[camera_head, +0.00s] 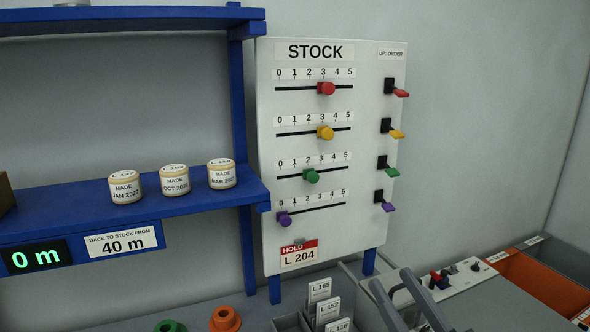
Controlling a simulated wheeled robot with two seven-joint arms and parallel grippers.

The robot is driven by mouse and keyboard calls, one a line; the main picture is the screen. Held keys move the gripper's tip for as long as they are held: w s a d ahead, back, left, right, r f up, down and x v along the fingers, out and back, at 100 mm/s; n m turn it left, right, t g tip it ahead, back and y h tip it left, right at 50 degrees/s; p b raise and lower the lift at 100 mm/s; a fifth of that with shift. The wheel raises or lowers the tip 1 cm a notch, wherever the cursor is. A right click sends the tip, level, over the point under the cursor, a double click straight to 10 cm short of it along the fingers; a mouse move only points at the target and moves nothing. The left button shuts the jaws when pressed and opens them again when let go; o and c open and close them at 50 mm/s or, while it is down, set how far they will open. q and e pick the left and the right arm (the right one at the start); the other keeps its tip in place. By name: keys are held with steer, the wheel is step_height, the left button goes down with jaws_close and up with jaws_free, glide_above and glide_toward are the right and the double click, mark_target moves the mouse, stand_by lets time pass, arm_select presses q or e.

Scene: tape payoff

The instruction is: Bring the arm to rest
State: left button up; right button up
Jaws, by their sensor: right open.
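My right gripper (391,279) comes in from the bottom right. Its two grey fingers are apart and nothing shows between them. It is in front of the lower right of the white STOCK board (370,220), over the bench area, and I cannot tell its exact height. The board carries a red knob (326,88) and a yellow knob (325,132) near 3, a green knob (311,176) near 2 and a purple knob (284,219) near 0. A HOLD L 204 tag (299,254) sits at its lower left. My left gripper is not in view.
A blue shelf (200,200) at left bears three labelled tape rolls (174,180), above a display (36,257) reading 0 m. Card holders (319,300) stand left of my gripper. A switch panel (460,285) and an orange bin (535,278) lie to its right.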

steer(key=s+d+f+m+g+h, duration=0.1)
steer(key=s+f+g+h, duration=0.2)
steer(key=f, duration=0.9)
steer(key=s+d+f+m+g+h, duration=0.1)
steer(key=s+d+f+g+h, duration=0.2)
steer(key=f, duration=0.9)
steer(key=s+d+f+g+h, duration=0.2)
steer(key=s+f+g, duration=0.9)
steer(key=s+f, duration=0.85)
step_height(320, 180, down, 29)
steer(key=s+g+b, duration=0.1)
steer(key=s+g, duration=0.1)
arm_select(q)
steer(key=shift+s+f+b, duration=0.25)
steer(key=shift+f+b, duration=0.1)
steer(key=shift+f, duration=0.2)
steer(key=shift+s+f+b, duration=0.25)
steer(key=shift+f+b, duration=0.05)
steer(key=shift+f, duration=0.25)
arm_select(e)
steer(key=s+d+f, duration=0.3)
steer(key=s+f, duration=1.4)
steer(key=s, duration=0.1)
steer(key=shift+f+g, duration=0.4)
steer(key=shift+s, duration=0.1)
